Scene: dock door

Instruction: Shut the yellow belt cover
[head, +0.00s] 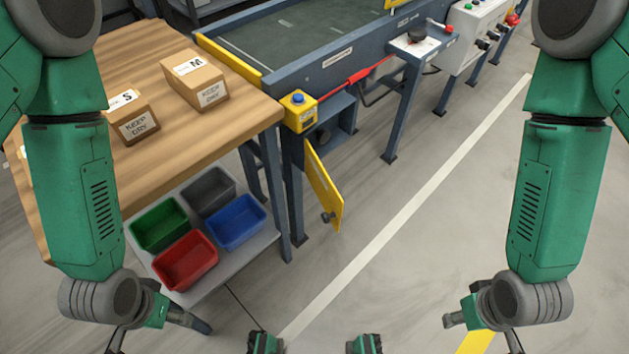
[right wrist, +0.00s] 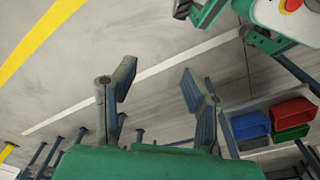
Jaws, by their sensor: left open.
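The yellow belt cover (head: 323,188) stands swung open below the near end of the conveyor, seen at a steep angle, with a dark knob (head: 328,217) near its lower outer edge. The blue-grey housing (head: 343,112) behind it shows an open recess. My left gripper (head: 160,338) is open, low at the left and well apart from the cover. My right gripper (head: 482,335) is low at the right, also apart from it. In the right wrist view its two fingers (right wrist: 158,88) are spread with nothing between them. I cannot make out the cover in that view.
A wooden table (head: 165,165) with cartons stands left of the cover. Several coloured bins sit on its lower shelf (head: 275,235). A yellow box with a blue button (head: 298,112) is above the cover. Conveyor legs stand behind. The floor (head: 400,240) to the right is clear.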

